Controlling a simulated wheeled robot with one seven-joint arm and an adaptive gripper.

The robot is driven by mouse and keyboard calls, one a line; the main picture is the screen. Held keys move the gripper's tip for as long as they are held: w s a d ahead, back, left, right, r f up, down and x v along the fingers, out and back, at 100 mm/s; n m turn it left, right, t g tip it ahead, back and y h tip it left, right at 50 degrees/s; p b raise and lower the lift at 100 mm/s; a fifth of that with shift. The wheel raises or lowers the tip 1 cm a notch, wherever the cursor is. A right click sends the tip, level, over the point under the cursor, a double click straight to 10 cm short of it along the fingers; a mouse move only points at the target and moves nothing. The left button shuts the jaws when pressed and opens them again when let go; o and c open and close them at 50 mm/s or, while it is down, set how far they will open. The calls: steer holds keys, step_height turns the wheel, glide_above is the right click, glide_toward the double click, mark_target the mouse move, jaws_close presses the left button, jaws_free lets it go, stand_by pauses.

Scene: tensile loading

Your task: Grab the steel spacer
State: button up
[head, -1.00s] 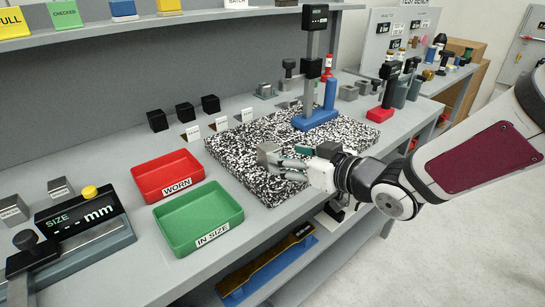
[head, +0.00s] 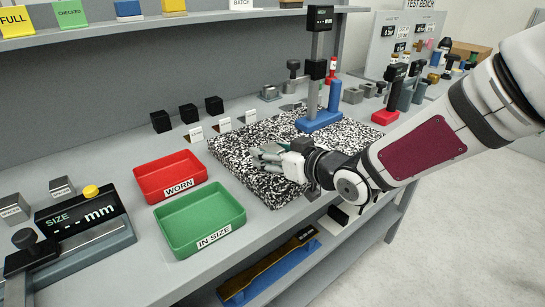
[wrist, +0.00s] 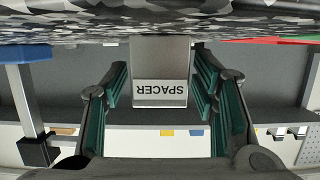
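The steel spacer (wrist: 160,72) is a grey block with a white label reading SPACER, upside down in the wrist view. It stands between the two green-padded fingers of my gripper (wrist: 160,95), with a narrow gap showing on each side. In the head view my gripper (head: 262,156) is low over the black-and-white speckled slab (head: 320,150), its fingers pointing left. The fingers mostly hide the spacer there.
A red WORN tray (head: 170,190) and a green IN SIZE tray (head: 160,219) lie left of the slab. A blue-based height gauge (head: 318,122) stands at its back. Three black blocks (head: 187,113) sit behind the trays. A SIZE mm gauge (head: 85,222) is far left.

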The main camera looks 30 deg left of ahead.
jaws_close()
steer(key=shift+r, duration=0.1)
steer(key=shift+r, duration=0.1)
